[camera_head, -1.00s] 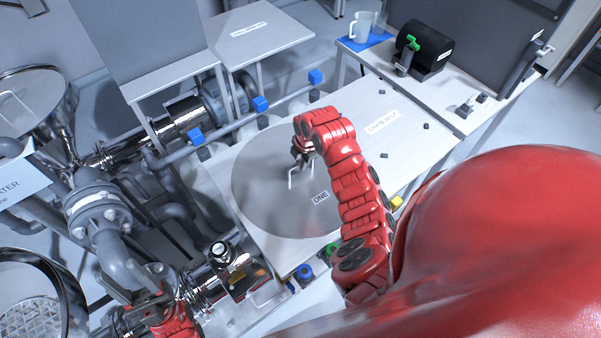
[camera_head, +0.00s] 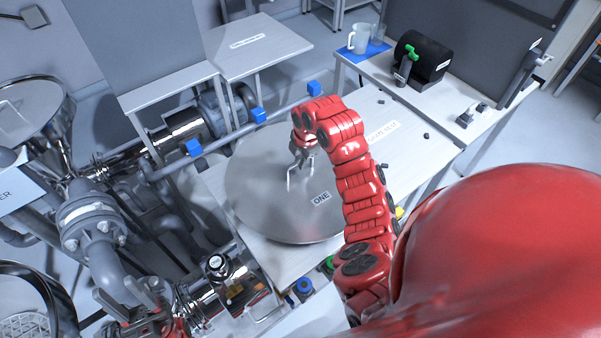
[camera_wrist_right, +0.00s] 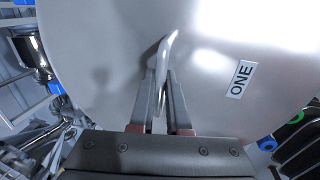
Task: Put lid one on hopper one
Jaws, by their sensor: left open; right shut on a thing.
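Lid one (camera_head: 270,205), a large round grey metal disc labelled ONE, is over the white table (camera_head: 400,150). Its near edge looks slightly raised. My right gripper (camera_head: 300,165) is shut on the lid's bent handle (camera_head: 289,181); the right wrist view shows the handle (camera_wrist_right: 164,62) between the fingers (camera_wrist_right: 160,95). At bottom left is an open round hopper (camera_head: 25,325) with a grate inside, cut by the frame. Another round hopper (camera_head: 40,115) at upper left seems covered. No hopper number is readable.
Grey pipes with a flange (camera_head: 90,225) and blue-capped fittings (camera_head: 258,115) lie between table and hoppers. A sign (camera_head: 20,185) stands by the hoppers. A jug (camera_head: 361,38) and a black cylinder (camera_head: 425,58) stand on the back right table.

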